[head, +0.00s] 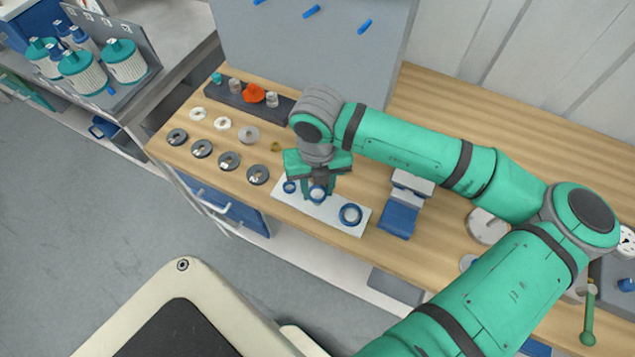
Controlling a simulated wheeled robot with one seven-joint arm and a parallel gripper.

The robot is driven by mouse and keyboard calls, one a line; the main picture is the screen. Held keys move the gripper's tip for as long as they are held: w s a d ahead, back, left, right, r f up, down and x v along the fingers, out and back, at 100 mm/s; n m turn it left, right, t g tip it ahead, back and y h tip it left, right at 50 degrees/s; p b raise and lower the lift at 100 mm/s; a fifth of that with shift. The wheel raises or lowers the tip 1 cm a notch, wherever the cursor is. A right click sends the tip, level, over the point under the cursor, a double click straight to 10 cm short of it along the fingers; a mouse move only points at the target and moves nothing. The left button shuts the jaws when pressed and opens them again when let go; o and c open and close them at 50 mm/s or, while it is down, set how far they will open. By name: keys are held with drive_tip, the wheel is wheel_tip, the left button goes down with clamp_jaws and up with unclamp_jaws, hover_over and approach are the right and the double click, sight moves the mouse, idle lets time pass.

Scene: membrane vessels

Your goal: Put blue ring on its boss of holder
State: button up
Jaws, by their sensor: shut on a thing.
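The holder (332,213) is a white plate lying near the front edge of the wooden bench. A small blue ring (289,187) sits at its left end and a larger blue ring (350,214) at its right end. My gripper (317,192) points down over the middle of the holder, shut on a blue ring (317,197) of middle size. This ring appears at or just above the middle boss, with a pale top showing inside it. I cannot tell whether it rests on the plate. The fingers and wrist partly hide the holder's back edge.
Dark discs (228,161) and pale rings (222,124) lie to the left. Behind them is a dark rack (228,96) with an orange part (253,93). A blue and grey block (399,217) stands right of the holder. A small brass piece (276,147) lies near my gripper.

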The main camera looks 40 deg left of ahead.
drive_tip(key=shift+f, duration=1.5)
drive_tip(key=o, duration=1.1)
drive_tip(key=shift+c, duration=0.2)
drive_tip(key=shift+r, duration=0.1)
wheel_tip(320, 180, up, 11)
drive_tip(key=shift+f, duration=0.2)
